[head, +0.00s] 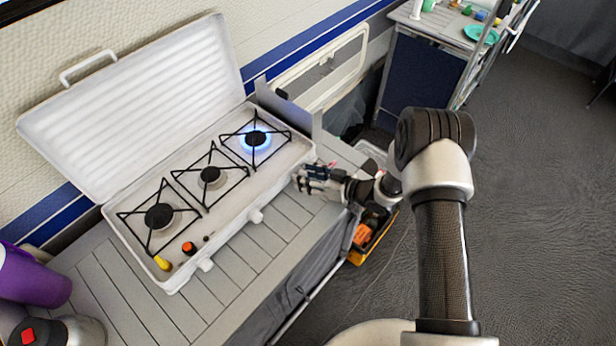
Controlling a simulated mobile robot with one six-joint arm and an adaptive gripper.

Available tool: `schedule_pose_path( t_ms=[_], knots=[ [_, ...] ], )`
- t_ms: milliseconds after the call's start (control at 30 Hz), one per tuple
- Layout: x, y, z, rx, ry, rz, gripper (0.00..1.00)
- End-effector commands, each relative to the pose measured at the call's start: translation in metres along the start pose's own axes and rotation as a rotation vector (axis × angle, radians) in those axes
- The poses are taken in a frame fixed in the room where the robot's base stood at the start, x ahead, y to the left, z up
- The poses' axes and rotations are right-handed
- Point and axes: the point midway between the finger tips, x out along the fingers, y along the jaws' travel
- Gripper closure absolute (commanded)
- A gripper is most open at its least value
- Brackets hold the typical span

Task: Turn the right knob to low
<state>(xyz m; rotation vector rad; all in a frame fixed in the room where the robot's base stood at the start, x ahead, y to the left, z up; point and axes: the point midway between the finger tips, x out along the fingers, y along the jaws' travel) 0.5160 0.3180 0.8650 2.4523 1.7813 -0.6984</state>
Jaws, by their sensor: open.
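A white camping stove (185,226) with its lid raised stands on the slatted grey counter. It has three burners under black grates. The right burner (256,138) burns with a blue flame; the middle burner (211,174) and left burner (159,216) show none. White knobs stick out of the stove's front side: the left knob (206,264) and the middle knob (256,215) are visible. The right knob is hidden behind my gripper or too small to make out. My gripper (302,181) is open at the stove's right front corner. I cannot tell whether it touches the knob.
A yellow item (162,263) and an orange-and-black item (188,248) lie at the stove's left front. A purple container (32,278) stands at far left. A crate (374,242) with orange contents sits below the counter's right end. Open floor lies right.

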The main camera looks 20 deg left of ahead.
Motion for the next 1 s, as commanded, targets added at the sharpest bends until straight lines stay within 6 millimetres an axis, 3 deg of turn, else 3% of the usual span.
schedule_pose_path(
  t_ms=[133, 767, 1000],
  knots=[
    [-0.0002, -0.0001, 0.0, 0.0, 0.0, 0.0, 0.55],
    [-0.0004, -0.0003, 0.0001, -0.001, 0.0, -0.001, 0.97],
    [0.0005, -0.0019, 0.0011, -0.081, -0.003, 0.031, 0.98]
  ],
)
